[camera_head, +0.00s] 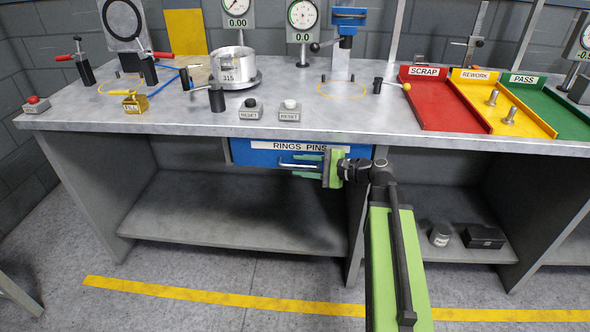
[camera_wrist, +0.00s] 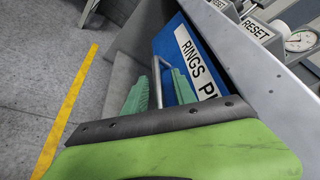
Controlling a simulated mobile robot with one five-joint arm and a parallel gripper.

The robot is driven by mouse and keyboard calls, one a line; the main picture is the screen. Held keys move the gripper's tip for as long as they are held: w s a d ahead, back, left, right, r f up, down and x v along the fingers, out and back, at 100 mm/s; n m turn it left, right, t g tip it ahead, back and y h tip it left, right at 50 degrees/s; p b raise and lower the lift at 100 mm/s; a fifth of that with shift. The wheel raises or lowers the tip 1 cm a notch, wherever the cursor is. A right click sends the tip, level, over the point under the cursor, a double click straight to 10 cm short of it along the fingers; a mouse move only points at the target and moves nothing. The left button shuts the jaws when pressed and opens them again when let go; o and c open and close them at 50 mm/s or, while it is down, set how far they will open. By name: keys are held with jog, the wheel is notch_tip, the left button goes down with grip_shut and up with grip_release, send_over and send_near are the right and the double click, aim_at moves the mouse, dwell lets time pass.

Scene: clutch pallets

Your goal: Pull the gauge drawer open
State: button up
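The gauge drawer has a blue front (camera_head: 262,158) labelled "RINGS PINS" and sits under the bench top. It looks closed. Its silver bar handle (camera_head: 290,165) runs across the front. The drawer front (camera_wrist: 176,47) and handle (camera_wrist: 164,66) also show in the wrist view. My gripper (camera_head: 305,164) reaches in from the right at the drawer front, with its green fingers apart, one on either side of the handle. In the wrist view my gripper (camera_wrist: 161,90) shows a gap between the fingers, with the handle's end in line with it. Contact with the handle cannot be told.
The grey bench top (camera_head: 190,112) overhangs just above the drawer. Below is a lower shelf (camera_head: 240,215), bare in the middle. A small can (camera_head: 440,235) and a black box (camera_head: 484,237) stand on the shelf at right. Floor in front is clear.

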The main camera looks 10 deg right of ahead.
jog(key=shift+w+a+f, duration=0.1)
jog(key=shift+w+a, duration=0.2)
jog(key=shift+a, duration=0.1)
grip_shut()
jog(key=shift+w+d, duration=0.1)
dwell(1.0)
